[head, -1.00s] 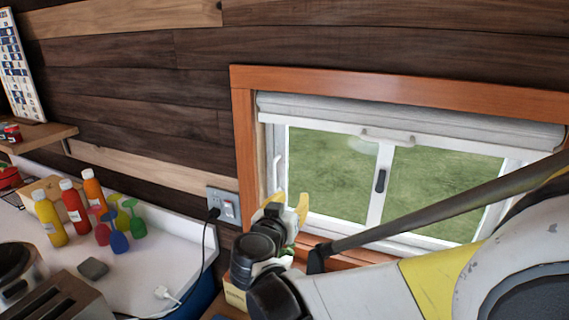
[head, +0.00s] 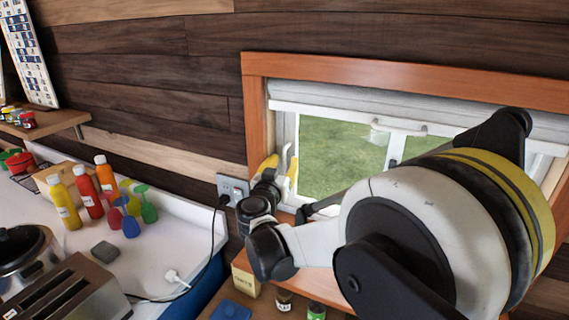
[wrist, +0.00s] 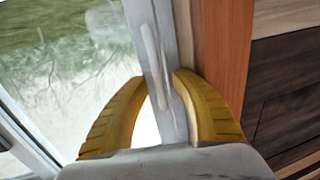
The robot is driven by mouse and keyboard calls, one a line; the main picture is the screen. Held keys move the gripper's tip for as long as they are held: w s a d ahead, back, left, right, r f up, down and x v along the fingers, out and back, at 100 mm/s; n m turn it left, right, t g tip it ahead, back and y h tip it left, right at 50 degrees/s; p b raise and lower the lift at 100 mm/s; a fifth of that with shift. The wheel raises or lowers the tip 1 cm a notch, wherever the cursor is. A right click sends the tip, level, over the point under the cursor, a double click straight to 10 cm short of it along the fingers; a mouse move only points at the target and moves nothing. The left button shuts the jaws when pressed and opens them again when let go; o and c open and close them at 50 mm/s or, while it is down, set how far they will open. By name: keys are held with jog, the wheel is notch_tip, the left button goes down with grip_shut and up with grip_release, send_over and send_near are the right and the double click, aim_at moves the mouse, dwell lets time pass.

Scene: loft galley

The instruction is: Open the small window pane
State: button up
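The window (head: 340,155) has a white frame inside a wooden surround, with grass behind its glass. Its left pane stands beside my gripper (head: 283,165). In the wrist view, the two yellow fingers of my gripper (wrist: 160,82) are apart, with a white upright strip of the window frame (wrist: 176,125) showing between them. A slim white handle (wrist: 151,47) runs along that upright, just ahead of the fingertips. I cannot tell whether the fingers touch it. In the head view, my gripper and arm hide the handle and the lower right of the window. The pane looks closed.
A rolled white blind (head: 400,105) hangs along the window top. Left of the window are a socket (head: 232,188) with a black cord, coloured bottles (head: 88,190) and a toaster (head: 75,295) on a white counter. Small jars (head: 284,298) stand below the window.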

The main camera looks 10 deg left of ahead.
jog(key=shift+w, duration=0.1)
grip_shut()
jog(key=s+d, duration=0.2)
jog(key=d, duration=0.6)
jog(key=s+d+b, duration=0.1)
jog(key=s+d, duration=0.2)
jog(key=d, duration=0.5)
jog(key=shift+s+d, duration=0.25)
jog(key=shift+d, duration=0.05)
grip_release()
jog(key=shift+s, duration=0.1)
jog(key=s+a, duration=0.1)
jog(key=s, duration=1)
jog(key=shift+s+a, duration=0.2)
jog(key=shift+s, duration=0.15)
